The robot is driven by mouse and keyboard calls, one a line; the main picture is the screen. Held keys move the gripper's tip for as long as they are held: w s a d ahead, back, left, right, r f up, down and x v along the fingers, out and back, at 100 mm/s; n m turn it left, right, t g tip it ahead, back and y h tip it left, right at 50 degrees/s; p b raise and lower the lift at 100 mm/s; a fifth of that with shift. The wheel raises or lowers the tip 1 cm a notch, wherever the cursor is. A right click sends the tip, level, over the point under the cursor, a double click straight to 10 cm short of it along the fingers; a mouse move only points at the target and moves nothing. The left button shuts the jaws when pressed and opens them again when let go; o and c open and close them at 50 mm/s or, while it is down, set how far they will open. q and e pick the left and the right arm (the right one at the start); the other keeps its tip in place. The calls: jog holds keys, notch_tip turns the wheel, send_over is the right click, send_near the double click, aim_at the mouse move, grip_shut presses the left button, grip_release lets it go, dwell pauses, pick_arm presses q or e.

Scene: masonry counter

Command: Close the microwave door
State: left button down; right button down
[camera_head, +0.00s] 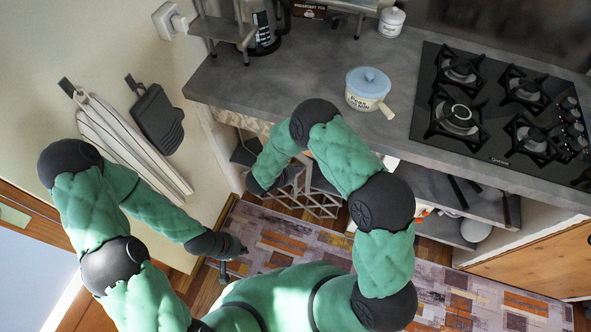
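No microwave or microwave door can be made out in the head view. My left gripper (236,252) hangs low at the lower left, above the rug. It is small and dark here, and its finger opening cannot be made out. My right arm bends in front of the counter, and its dark wrist end points down near the open under-counter space. My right gripper (287,184) is partly hidden and blends with the dark shelving, so its state is unclear. I see nothing held in either gripper.
The grey counter (298,84) carries a blue-lidded pot (367,89), a white lidded jar (391,21) and a black gas hob (503,106). A metal rack (222,29) stands at the back left. A patterned rug (285,242) covers the floor.

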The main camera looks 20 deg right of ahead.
aim_at(303, 162)
jog(key=w+d, duration=0.2)
jog(key=d, duration=0.2)
jog(key=shift+w+d+p, duration=0.15)
jog(key=shift+w+p, duration=0.15)
jog(key=shift+w, duration=0.1)
